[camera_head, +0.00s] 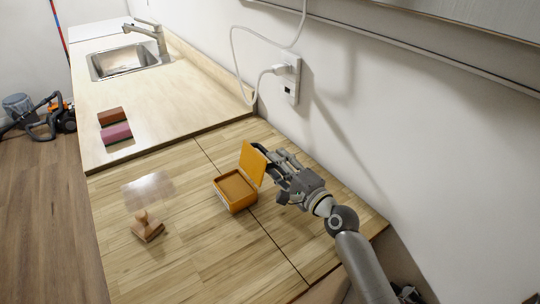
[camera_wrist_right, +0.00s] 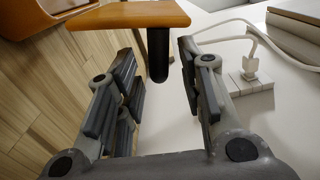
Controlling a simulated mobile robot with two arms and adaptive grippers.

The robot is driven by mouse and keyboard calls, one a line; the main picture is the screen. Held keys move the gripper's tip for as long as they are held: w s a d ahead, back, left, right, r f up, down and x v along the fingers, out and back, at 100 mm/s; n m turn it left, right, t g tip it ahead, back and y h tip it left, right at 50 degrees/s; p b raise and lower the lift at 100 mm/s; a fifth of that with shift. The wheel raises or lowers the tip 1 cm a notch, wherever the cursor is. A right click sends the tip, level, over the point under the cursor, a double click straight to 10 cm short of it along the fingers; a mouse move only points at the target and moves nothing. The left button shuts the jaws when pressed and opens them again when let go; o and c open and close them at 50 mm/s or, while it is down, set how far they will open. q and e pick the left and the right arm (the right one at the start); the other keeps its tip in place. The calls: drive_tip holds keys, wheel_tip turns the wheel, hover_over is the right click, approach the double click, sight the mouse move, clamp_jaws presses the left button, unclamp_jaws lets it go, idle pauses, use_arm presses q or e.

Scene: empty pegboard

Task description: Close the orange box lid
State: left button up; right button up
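An orange box (camera_head: 236,193) sits on the wooden worktop with its base open at the top. Its orange lid (camera_head: 253,163) stands raised on the side nearer the wall. My right gripper (camera_head: 273,164) is just behind the raised lid, on the wall side. In the right wrist view its two fingers are spread apart with no object clamped between them. The lid (camera_wrist_right: 140,15) crosses the top of that view, close to the fingertips; I cannot tell whether they touch. Part of the box (camera_wrist_right: 35,22) shows at the upper left there. My left gripper is not in view.
A wooden stamp-like object (camera_head: 147,228) stands left of the box. Red-brown (camera_head: 111,116) and pink (camera_head: 116,133) sponge-like blocks lie on the lighter counter (camera_head: 180,105). The wall, with a socket (camera_head: 289,78) and white cable, is close behind my gripper.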

sight(259, 146)
drive_tip(key=x, duration=0.2)
drive_tip(key=shift+w+a, duration=0.25)
drive_tip(key=shift+w, duration=0.05)
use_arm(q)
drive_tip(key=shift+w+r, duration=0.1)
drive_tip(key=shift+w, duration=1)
use_arm(e)
drive_tip(key=shift+w+a, duration=0.35)
drive_tip(key=shift+w, duration=0.2)
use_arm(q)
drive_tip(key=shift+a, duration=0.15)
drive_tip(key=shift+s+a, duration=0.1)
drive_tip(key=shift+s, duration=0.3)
use_arm(e)
clamp_jaws()
